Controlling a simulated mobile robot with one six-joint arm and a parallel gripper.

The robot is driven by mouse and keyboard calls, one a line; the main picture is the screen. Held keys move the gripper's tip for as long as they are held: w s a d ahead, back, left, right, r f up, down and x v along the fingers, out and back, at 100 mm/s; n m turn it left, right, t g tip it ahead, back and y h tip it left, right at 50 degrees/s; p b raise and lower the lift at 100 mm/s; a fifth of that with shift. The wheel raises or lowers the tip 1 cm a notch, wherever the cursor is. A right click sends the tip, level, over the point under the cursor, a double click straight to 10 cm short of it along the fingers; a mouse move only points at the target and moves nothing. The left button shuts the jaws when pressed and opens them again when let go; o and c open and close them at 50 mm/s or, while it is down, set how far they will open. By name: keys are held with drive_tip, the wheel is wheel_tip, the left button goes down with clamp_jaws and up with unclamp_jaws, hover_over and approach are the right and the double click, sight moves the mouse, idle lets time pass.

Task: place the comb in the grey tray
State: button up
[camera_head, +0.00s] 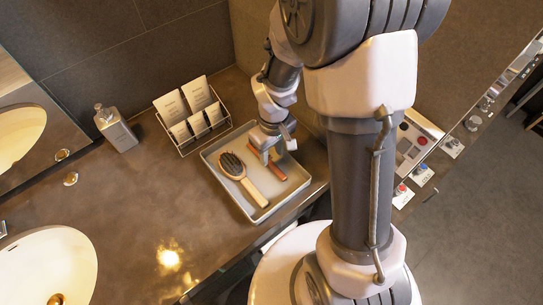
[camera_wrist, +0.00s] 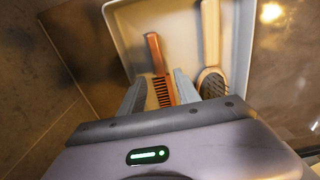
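The comb, with a reddish-brown handle and dark teeth, lies in the grey tray (camera_head: 214,158) beside the hairbrush; the comb shows in the head view (camera_head: 279,172) and in the wrist view (camera_wrist: 154,55). My gripper (camera_head: 267,157) is over the toothed end of the comb. In the wrist view my gripper's fingers (camera_wrist: 159,88) are spread on either side of the comb's teeth, with a gap at each side. The tray's rim shows in the wrist view (camera_wrist: 118,42). The lower end of the comb is hidden behind my gripper's body.
A wooden hairbrush (camera_head: 233,166) lies in the tray left of the comb. A wire rack (camera_head: 196,140) with white packets stands behind the tray. A soap dispenser (camera_head: 116,129) and a sink (camera_head: 50,268) are at the left. The counter between sink and tray is clear.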

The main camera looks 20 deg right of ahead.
wheel_tip(320, 180, up, 8)
drive_tip(key=p, duration=0.2)
wheel_tip(320, 180, up, 10)
drive_tip(key=r+m+t, duration=0.1)
drive_tip(key=m+t, duration=0.1)
drive_tip(key=m, duration=0.1)
hover_over(272, 165)
drive_tip(key=s+a, duration=0.2)
drive_tip(key=s, duration=0.2)
drive_tip(key=s+a+r+m+t+y, duration=0.1)
drive_tip(key=s+a+r+m+t, duration=0.2)
drive_tip(key=s+r+m, duration=0.2)
drive_tip(key=s+r, duration=0.2)
drive_tip(key=s, duration=0.2)
drive_tip(key=shift+a+r+y, duration=0.15)
drive_tip(key=shift+r+y, duration=0.05)
drive_tip(key=shift+y, duration=0.2)
